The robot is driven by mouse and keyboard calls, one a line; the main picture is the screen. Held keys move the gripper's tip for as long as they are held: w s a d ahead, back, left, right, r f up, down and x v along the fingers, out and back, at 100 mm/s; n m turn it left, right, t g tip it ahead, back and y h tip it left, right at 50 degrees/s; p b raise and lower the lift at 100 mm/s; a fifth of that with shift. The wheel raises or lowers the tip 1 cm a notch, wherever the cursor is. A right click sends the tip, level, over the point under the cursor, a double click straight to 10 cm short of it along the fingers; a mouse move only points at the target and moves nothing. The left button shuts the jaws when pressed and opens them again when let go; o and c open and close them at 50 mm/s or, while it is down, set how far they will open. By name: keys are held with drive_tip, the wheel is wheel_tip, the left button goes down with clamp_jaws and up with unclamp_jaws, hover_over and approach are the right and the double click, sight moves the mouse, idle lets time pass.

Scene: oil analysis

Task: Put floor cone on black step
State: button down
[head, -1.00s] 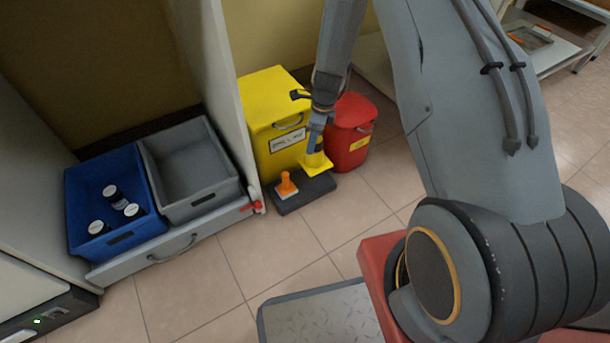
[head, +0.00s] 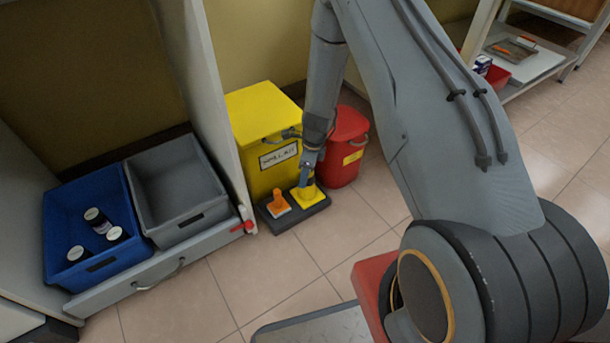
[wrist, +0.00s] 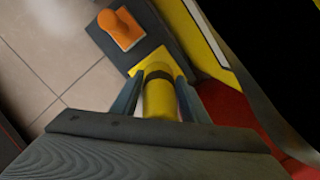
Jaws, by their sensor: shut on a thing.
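The yellow floor cone (wrist: 160,98) with a dark band stands between the fingers of my gripper (wrist: 158,85) in the wrist view. My gripper is shut on it. In the head view my gripper (head: 306,178) is at the black step (head: 284,224), and the yellow cone (head: 309,196) is over the step's right part, its square base low against the top. The black step (wrist: 150,25) also shows in the wrist view. I cannot tell for sure whether the base touches it.
A yellow bin (head: 262,115) and a red bin (head: 347,150) stand behind. A drawer with a blue crate (head: 60,215) and a grey crate (head: 180,190) is open at left. The tiled floor in front is clear.

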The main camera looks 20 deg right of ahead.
drive_tip(key=c, duration=1)
unclamp_jaws()
drive_tip(key=shift+f, duration=0.1)
drive_tip(key=r+p, duration=0.1)
drive_tip(key=r, duration=0.3)
drive_tip(key=d+r+p, duration=0.1)
drive_tip(key=r+p, duration=0.1)
drive_tip(key=r, duration=0.2)
drive_tip(key=r+p, duration=0.2)
drive_tip(key=r, duration=0.2)
drive_tip(key=shift+s+d, duration=0.25)
drive_tip(key=shift+s, duration=0.15)
drive_tip(key=shift+r, duration=0.15)
